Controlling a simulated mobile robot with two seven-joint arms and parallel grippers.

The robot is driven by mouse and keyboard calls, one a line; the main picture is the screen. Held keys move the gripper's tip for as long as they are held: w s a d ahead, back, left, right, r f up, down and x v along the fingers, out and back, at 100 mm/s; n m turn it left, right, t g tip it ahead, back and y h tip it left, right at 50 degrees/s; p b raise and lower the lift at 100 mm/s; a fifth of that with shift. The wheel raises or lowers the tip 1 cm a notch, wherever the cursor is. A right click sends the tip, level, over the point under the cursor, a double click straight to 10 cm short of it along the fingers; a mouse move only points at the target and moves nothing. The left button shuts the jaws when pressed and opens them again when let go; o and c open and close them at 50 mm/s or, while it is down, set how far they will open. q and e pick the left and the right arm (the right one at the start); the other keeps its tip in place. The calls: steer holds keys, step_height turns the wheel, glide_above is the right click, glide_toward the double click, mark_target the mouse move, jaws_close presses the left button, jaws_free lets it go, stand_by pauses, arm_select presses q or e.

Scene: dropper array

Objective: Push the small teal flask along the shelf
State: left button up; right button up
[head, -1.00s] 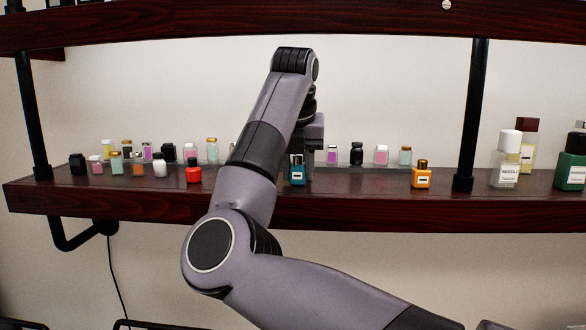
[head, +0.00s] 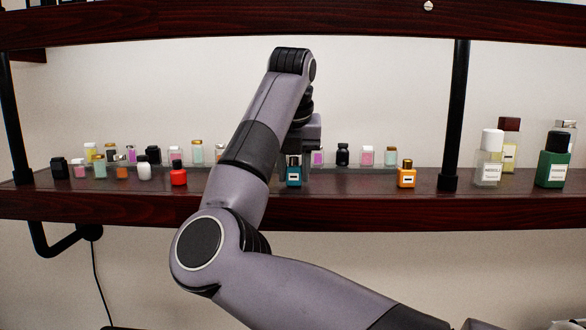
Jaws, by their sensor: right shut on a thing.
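The small teal flask (head: 293,178) has a black cap and a pale label. It stands upright on the dark wooden shelf (head: 345,213), near the front edge, between a red flask (head: 178,178) and an orange flask (head: 406,178). My right gripper (head: 295,166) points down at it and is shut on it, with fingers at its sides. The gripper's upper part is partly hidden by my right arm. My left gripper is not in view.
Several small bottles stand at the left, and a back row continues behind my arm. The front strip between the teal and orange flasks is clear. A black post (head: 455,115) and larger bottles, one green (head: 552,170), stand farther right.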

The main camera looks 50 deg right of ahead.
steer(key=o, duration=1.1)
